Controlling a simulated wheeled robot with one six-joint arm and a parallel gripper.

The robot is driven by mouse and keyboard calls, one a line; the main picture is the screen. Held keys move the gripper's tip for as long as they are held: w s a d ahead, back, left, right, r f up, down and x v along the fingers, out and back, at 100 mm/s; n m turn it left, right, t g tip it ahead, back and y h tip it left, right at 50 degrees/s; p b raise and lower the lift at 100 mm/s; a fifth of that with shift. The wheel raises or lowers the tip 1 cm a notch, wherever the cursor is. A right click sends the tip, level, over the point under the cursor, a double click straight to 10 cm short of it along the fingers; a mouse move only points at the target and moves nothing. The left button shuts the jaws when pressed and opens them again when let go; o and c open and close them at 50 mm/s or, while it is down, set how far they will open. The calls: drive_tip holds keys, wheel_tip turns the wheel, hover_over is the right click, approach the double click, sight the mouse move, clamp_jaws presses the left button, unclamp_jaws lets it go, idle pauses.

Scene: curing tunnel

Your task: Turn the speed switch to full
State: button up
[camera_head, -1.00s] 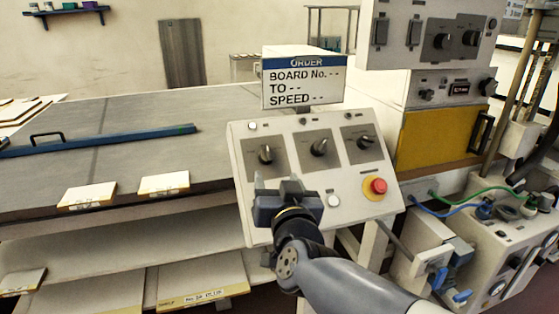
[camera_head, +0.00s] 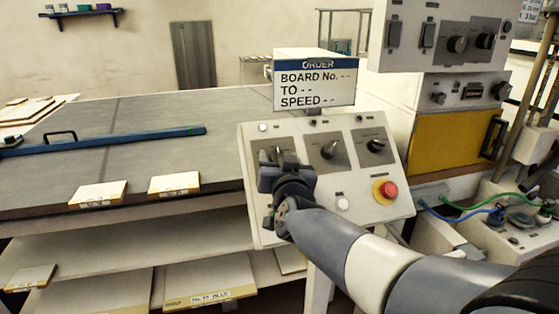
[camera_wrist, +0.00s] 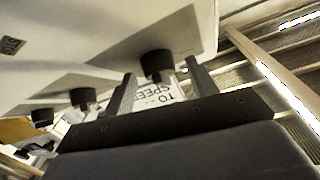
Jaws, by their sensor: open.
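A white sloped control panel (camera_head: 325,184) carries a row of three black rotary knobs. The left knob (camera_head: 277,154) is partly hidden by my gripper (camera_head: 284,167) in the head view. The middle knob (camera_head: 329,149) and the right knob (camera_head: 376,146) are clear of it. The labels are too small to read, so I cannot tell which knob is the speed switch. In the wrist view my open gripper (camera_wrist: 160,80) has one finger on each side of the nearest knob (camera_wrist: 157,65). I cannot tell whether the fingers touch it.
An order sign (camera_head: 314,83) stands behind the panel, its speed line showing only dashes. A red emergency button (camera_head: 388,189) and a white button (camera_head: 343,203) sit low on the panel. A grey table (camera_head: 150,135) with boards lies to the left. A taller machine with a yellow door (camera_head: 445,140) stands right.

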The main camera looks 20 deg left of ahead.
drive_tip(key=shift+c, duration=0.5)
drive_tip(key=c, duration=0.9)
